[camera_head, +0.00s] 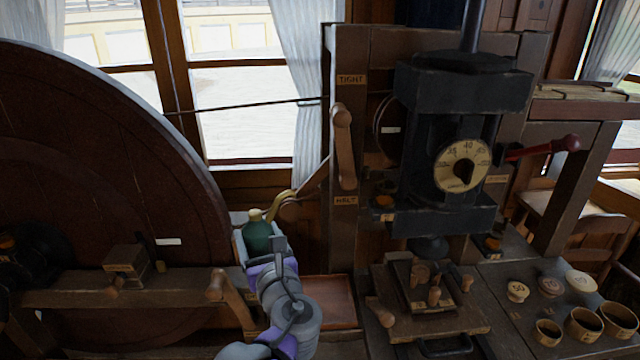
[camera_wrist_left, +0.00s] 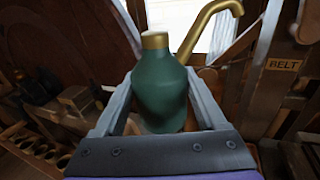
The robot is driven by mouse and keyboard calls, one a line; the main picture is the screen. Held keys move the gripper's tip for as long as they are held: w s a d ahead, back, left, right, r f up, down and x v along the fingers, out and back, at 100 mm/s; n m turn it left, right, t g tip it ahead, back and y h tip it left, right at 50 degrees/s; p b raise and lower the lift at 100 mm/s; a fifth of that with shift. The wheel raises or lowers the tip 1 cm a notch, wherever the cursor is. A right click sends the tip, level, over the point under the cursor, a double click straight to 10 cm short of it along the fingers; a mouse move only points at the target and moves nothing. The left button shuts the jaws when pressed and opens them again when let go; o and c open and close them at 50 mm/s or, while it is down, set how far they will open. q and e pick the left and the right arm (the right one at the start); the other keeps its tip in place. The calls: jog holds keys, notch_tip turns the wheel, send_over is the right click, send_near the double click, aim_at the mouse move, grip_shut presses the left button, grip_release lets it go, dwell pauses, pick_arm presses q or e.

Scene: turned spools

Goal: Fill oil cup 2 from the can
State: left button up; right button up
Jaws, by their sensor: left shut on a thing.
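The oil can (camera_head: 257,236) is green with a brass cap and a curved brass spout; in the left wrist view (camera_wrist_left: 160,98) it stands upright between the fingers. My left gripper (camera_head: 255,243) is shut on the can's body, left of the headstock frame. The spout (camera_wrist_left: 212,22) points right, toward the wooden post marked BELT. Small fittings that may be oil cups show at the headstock's lower left (camera_head: 385,201) and lower right (camera_head: 493,243). Their numbers are too small to read, so I cannot tell which is cup 2. My right gripper is out of view.
A large dark wheel (camera_head: 120,170) fills the left. A wooden lever (camera_head: 343,145) hangs on the post between can and headstock. A dial (camera_head: 463,165) and red-handled lever (camera_head: 545,148) are on the machine. Several wooden cups and lids (camera_head: 584,323) stand at the right.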

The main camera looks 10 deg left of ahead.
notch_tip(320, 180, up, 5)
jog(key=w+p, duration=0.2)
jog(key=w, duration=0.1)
pick_arm(q)
jog(key=w+d+r+m+h+b, duration=0.1)
jog(key=w+d+r+m, duration=0.2)
jog(key=d+r+m, duration=0.2)
jog(key=w+d+r+m+h+b, duration=0.1)
jog(key=w+d+r+m, duration=0.3)
jog(key=d, duration=0.5)
jog(key=shift+r+m+t+h, duration=0.3)
jog(key=shift+r+m+h, duration=0.3)
jog(key=shift+m, duration=0.4)
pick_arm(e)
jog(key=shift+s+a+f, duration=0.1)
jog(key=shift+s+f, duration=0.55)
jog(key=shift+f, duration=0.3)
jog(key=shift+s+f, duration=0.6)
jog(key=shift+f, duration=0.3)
